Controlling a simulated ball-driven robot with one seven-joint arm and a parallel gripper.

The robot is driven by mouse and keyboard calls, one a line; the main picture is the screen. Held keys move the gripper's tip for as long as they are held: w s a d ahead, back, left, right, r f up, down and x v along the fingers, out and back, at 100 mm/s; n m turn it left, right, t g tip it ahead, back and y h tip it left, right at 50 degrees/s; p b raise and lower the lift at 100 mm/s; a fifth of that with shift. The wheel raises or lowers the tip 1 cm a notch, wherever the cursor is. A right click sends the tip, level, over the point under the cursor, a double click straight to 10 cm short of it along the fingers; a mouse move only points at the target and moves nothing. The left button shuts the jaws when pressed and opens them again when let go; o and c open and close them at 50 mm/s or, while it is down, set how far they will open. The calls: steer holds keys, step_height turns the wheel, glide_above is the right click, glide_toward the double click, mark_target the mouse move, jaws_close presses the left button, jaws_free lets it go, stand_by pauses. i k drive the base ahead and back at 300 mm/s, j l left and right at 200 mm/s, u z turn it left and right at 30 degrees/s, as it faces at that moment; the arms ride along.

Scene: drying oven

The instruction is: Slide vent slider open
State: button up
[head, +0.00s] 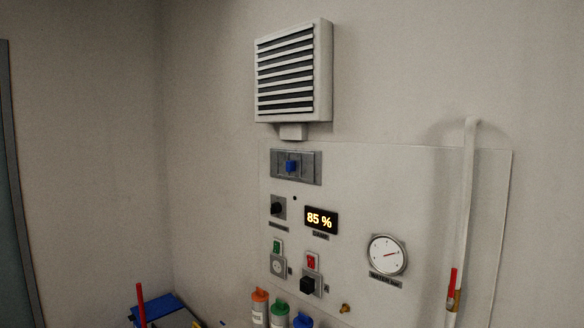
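The vent slider (291,167) is a small blue knob on a short grey horizontal track plate (311,169). It stands near the middle of the plate, at the top left of a pale wall panel (420,190). Above it a white louvred vent (291,73) is fixed to the wall, with dark gaps showing between its slats. My gripper does not show in this view, and nothing is seen touching the slider.
Below the slider are a black rotary knob (279,208), a display (321,219) reading 85 %, green and red switches, and a round gauge (388,254). A white pipe (467,200) runs down the right. Coloured bottles (279,313) and a blue object (163,305) stand below.

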mark_target(288, 166)
steer(key=i, duration=0.1)
steer(key=i+j, duration=0.15)
steer(key=j, duration=0.35)
steer(key=i+j, duration=0.1)
steer(key=j, duration=0.35)
steer(key=i+j+z, duration=0.1)
steer(key=j, duration=0.4)
steer(key=i+j, duration=0.15)
steer(key=j, duration=0.35)
steer(key=i+z, duration=0.1)
steer(key=i, duration=0.45)
steer(key=i+j+z, duration=0.1)
steer(key=i, duration=0.4)
steer(key=i+l, duration=0.15)
steer(key=i, duration=0.15)
steer(key=i+l, duration=0.15)
steer(key=i, duration=0.2)
